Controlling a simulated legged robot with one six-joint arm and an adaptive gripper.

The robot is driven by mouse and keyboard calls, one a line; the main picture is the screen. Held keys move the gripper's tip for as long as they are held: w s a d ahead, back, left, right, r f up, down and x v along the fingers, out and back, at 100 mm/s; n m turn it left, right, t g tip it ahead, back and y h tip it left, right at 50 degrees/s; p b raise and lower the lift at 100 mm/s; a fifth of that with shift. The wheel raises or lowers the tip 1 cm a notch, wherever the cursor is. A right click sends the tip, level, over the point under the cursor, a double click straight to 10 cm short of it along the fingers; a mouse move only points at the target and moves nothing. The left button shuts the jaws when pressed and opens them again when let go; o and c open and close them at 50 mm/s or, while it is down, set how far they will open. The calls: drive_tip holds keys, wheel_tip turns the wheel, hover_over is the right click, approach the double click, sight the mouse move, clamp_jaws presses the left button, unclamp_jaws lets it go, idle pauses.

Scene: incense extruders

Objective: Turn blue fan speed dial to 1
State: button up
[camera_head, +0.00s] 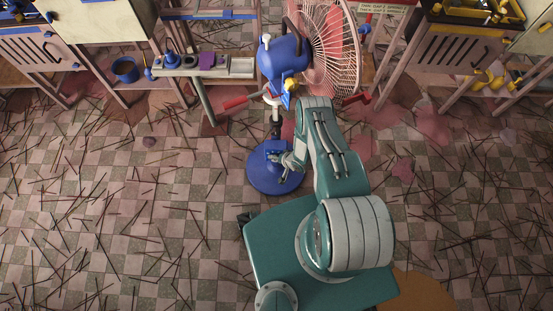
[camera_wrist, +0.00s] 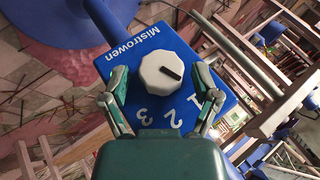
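The blue fan (camera_head: 284,57) stands upright with a pale pink cage (camera_head: 333,45) and a round blue base (camera_head: 268,178). In the wrist view, its blue control panel (camera_wrist: 121,62) reads "Mistrowen" and has white numbers 1, 2 and 3. The white faceted dial (camera_wrist: 153,75) has a black mark on its right part, above and left of the number 1. My gripper (camera_wrist: 161,72) is open, with one finger on each side of the dial. The fingers look apart from the dial. In the head view, my gripper (camera_head: 288,161) is low by the fan's base.
A narrow shelf (camera_head: 240,67) with small items stands left of the fan. A blue bucket (camera_head: 125,69) is farther left, and racks line the back. Thin sticks litter the checkered floor.

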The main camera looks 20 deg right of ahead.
idle(0.3)
wheel_tip(320, 180, up, 10)
drive_tip(key=shift+f, duration=0.1)
idle(0.5)
drive_tip(key=shift+s+a, duration=0.1)
drive_tip(key=shift+s, duration=0.05)
idle(0.3)
